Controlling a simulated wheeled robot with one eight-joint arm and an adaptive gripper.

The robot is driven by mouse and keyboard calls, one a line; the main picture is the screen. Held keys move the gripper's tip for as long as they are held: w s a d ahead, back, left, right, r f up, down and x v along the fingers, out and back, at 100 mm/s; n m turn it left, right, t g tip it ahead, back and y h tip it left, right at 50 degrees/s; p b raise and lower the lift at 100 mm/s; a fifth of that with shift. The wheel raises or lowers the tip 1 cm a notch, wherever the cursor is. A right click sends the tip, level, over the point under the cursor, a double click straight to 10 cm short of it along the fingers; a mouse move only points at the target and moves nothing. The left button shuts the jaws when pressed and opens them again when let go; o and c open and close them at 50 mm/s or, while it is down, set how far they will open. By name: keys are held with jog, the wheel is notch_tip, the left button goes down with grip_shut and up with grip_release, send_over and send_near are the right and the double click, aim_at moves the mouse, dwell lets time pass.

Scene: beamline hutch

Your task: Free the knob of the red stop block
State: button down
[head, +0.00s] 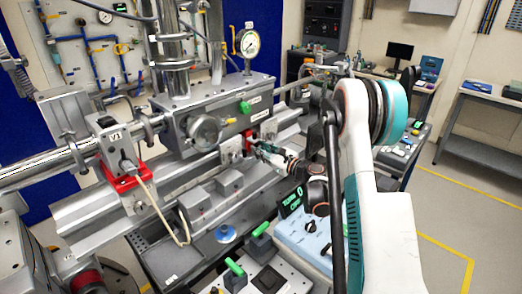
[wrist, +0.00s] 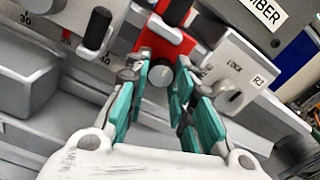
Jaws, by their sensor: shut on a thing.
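The red stop block (wrist: 178,45) is in the upper middle of the wrist view, and also shows in the head view (head: 250,139), small and partly hidden. Its round grey knob (wrist: 159,73) faces me, below the red face. My gripper (wrist: 161,74), with teal fingers, is shut on the knob, one finger on each side. In the head view my gripper (head: 257,147) reaches the block from the right. A black handle (wrist: 175,10) stands out above the knob. The knob's far side is hidden.
A black lever (wrist: 97,28) sticks out at upper left.

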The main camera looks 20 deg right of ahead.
jog(key=shift+n+b, duration=1.15)
jog(key=shift+n, duration=1.75)
jog(key=c, duration=1.4)
grip_release()
jog(key=shift+o, duration=0.2)
jog(key=shift+d, duration=0.1)
jog(key=v, duration=1.2)
